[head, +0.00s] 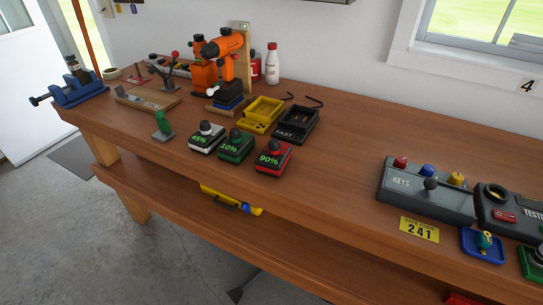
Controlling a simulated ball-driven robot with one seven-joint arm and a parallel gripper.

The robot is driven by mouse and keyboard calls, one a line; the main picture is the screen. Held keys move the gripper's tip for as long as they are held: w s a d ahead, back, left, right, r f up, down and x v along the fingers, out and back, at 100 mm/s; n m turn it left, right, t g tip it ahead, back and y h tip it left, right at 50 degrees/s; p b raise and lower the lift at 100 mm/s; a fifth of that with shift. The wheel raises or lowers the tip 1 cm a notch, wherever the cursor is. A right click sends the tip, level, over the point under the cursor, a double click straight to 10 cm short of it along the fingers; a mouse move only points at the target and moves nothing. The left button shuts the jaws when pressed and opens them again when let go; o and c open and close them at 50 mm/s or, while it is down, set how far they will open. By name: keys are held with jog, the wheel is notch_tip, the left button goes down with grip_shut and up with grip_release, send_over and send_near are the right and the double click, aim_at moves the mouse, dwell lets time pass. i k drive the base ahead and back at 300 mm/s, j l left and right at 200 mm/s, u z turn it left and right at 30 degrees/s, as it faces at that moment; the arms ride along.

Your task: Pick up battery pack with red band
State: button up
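The battery pack with the red band (273,157) stands on the wooden workbench, near its front edge. It is dark, has a black knob on top and reads 90% in green. Left of it stand a battery pack with a green band (236,146), reading 10%, and a battery pack with a white band (207,138), reading 45%. The three stand apart in a row. My gripper does not show in the head view.
Behind the packs are a yellow charger (262,112) and a black charger marked FAST (296,126). An orange drill (226,52) stands further back. A grey KEYS box (428,190) is at the right. The bench between the packs and KEYS box is clear.

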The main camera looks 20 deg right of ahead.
aim_at(274, 158)
jog(key=i+j+u, duration=0.15)
jog(key=i, duration=0.25)
jog(key=i+j+u, duration=0.1)
jog(key=i+j, duration=0.25)
